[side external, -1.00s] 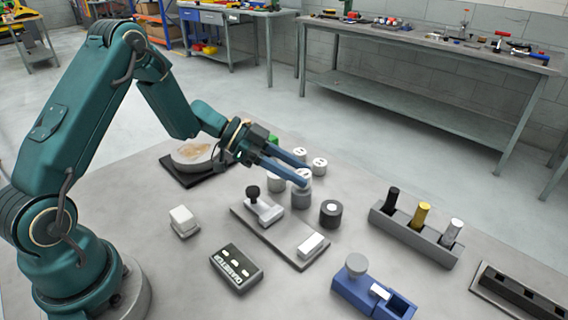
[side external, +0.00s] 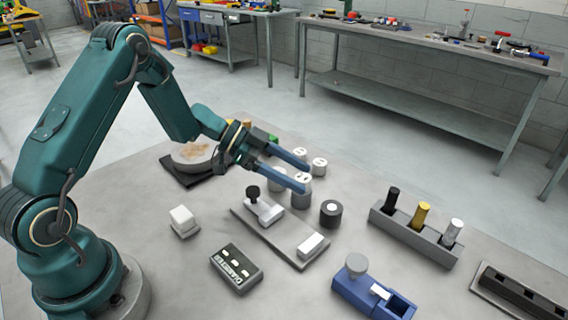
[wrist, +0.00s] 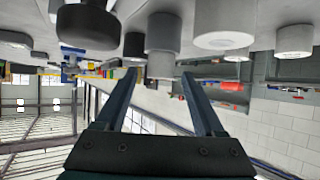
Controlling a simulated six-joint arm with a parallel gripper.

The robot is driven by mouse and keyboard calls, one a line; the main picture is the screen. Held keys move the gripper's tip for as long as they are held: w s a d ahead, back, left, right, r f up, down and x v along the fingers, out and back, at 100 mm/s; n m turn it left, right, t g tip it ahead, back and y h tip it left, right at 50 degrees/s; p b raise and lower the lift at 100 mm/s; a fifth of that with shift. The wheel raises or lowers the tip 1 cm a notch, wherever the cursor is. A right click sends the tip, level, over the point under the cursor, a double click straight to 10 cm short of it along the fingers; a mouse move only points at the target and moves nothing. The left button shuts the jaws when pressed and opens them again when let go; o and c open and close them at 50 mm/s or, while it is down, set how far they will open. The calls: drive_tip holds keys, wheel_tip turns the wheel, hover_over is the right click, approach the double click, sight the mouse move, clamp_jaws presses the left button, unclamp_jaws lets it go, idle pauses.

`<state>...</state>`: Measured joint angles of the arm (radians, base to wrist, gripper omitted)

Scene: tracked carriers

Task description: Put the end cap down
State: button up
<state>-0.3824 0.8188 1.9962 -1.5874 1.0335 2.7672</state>
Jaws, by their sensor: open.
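The end cap looks to be the light, short piece (side external: 303,179) on top of a grey cylinder (side external: 300,201). In the wrist view, where the table is at the top, a narrower piece (wrist: 160,65) sits against a wider grey cylinder (wrist: 163,32). My gripper (side external: 305,176) is open, its two blue fingers on either side of the cap. In the wrist view the gripper (wrist: 158,76) also shows a gap between each finger and the cap. One finger partly hides the cap in the side view.
Light cylinders (side external: 319,166) stand close behind, and a dark cylinder (side external: 331,214) stands front right. A grey plate with a black-knobbed slide (side external: 270,232) lies in front. A rack of coloured pegs (side external: 412,240) and a blue fixture (side external: 348,289) are to the right.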

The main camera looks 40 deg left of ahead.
drive_tip(key=v, duration=1.2)
drive_tip(key=s+d+g, duration=0.1)
drive_tip(key=s+d+r, duration=0.1)
drive_tip(key=d, duration=0.1)
drive_tip(key=s+d+r+g, duration=0.1)
drive_tip(key=d, duration=0.1)
drive_tip(key=shift+d+n+g+y, duration=0.1)
drive_tip(key=shift+n+g+y, duration=0.2)
drive_tip(key=shift+n+y, duration=0.1)
drive_tip(key=s+d+r+n+y, duration=0.1)
drive_tip(key=s+n+y, duration=0.3)
drive_tip(key=s, duration=0.3)
drive_tip(key=s+d+r+n+t+y, duration=0.1)
drive_tip(key=s+d+r+n+y, duration=0.1)
drive_tip(key=s+n+y, duration=0.3)
drive_tip(key=shift+s+d+n, duration=0.2)
drive_tip(key=shift+s+n, duration=0.5)
drive_tip(key=shift+s, duration=0.3)
